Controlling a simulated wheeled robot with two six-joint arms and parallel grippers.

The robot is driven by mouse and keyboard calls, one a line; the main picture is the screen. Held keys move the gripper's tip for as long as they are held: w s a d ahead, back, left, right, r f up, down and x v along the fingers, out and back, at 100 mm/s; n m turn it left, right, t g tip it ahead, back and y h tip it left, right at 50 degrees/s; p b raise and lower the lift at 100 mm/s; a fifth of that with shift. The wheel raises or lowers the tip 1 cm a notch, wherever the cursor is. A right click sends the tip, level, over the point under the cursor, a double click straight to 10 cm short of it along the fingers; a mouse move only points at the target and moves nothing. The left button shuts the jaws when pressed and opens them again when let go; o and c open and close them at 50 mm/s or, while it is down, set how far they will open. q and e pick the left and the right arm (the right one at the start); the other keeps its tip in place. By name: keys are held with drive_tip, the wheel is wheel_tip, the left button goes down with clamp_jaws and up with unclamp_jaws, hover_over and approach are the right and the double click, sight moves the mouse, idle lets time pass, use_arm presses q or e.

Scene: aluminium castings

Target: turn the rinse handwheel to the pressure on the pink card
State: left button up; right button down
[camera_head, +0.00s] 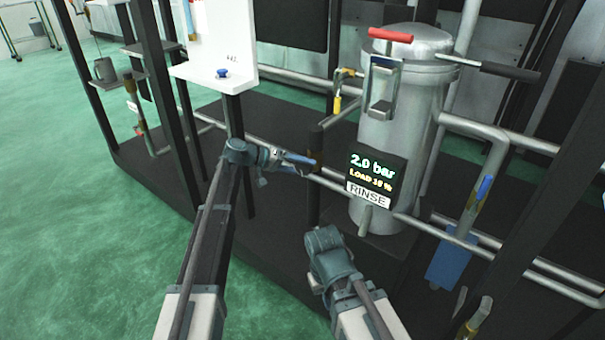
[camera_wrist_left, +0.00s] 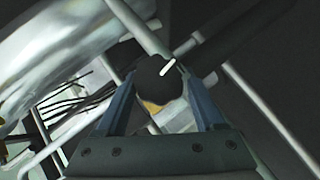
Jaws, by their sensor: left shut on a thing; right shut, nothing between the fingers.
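The rinse display (camera_head: 372,178) on the tall metal tank reads 2.0 bar, LOAD 18 % (small digits, hard to read), above a RINSE label. A dark handwheel (camera_head: 316,138) stands on a post left of the tank. My left gripper (camera_head: 306,163) reaches it from the left and is shut on it. In the left wrist view the handwheel (camera_wrist_left: 157,82) is a round black knob with a white mark, between the two fingers. My right gripper (camera_head: 318,286) is shut and empty, low in front of the tank. I cannot make out a pink card.
The tank (camera_head: 385,130) has a red handle (camera_head: 390,35) on top and pipes around it. A white panel (camera_head: 215,40) with a blue knob stands at the upper left. Dark frame posts flank the skid. Green floor (camera_head: 70,200) is clear at left.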

use_arm(q)
drive_tip(key=shift+f+n+h+b, duration=0.15)
drive_tip(key=shift+n+h+b, duration=0.45)
drive_tip(key=shift+h+b, duration=0.3)
drive_tip(key=o, duration=1.4)
drive_tip(key=shift+a, duration=0.15)
drive_tip(key=shift+r+p+v, duration=0.15)
drive_tip(key=shift+p+v, duration=0.75)
drive_tip(key=shift+v, duration=2.55)
drive_tip(key=shift+r+p+v, duration=0.1)
drive_tip(key=shift+p+v, duration=0.8)
drive_tip(key=shift+v, duration=2.5)
